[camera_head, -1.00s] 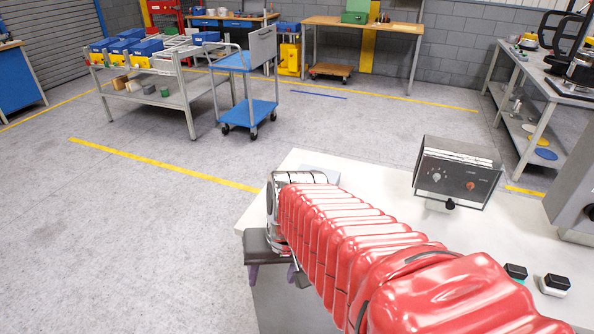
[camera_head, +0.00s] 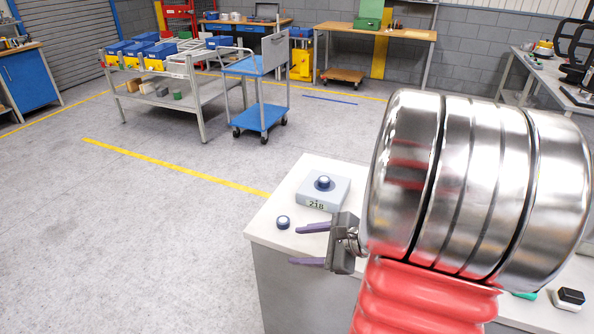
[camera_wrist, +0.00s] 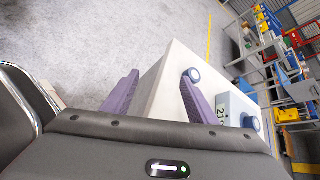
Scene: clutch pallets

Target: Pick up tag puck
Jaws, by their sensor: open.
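A small dark blue puck with a light top (camera_head: 283,222) lies on the white table near its left edge. A similar blue round piece (camera_head: 324,183) sits on top of a grey-blue box marked 218 (camera_head: 338,194); I cannot tell whether it is loose. My gripper (camera_head: 295,246) is open and empty, its purple fingers pointing left, just in front of the loose puck in the head view. In the wrist view the loose puck (camera_wrist: 193,75) shows by the tip of the right finger of my gripper (camera_wrist: 160,76), partly covered by it. I cannot tell whether they touch.
The white table's bare corner (camera_head: 265,228) is free around the puck. My arm hides the right part of the table. A black-and-white button box (camera_head: 569,299) shows at the lower right. A blue trolley (camera_head: 262,118) and a grey cart (camera_head: 195,95) stand on the floor behind.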

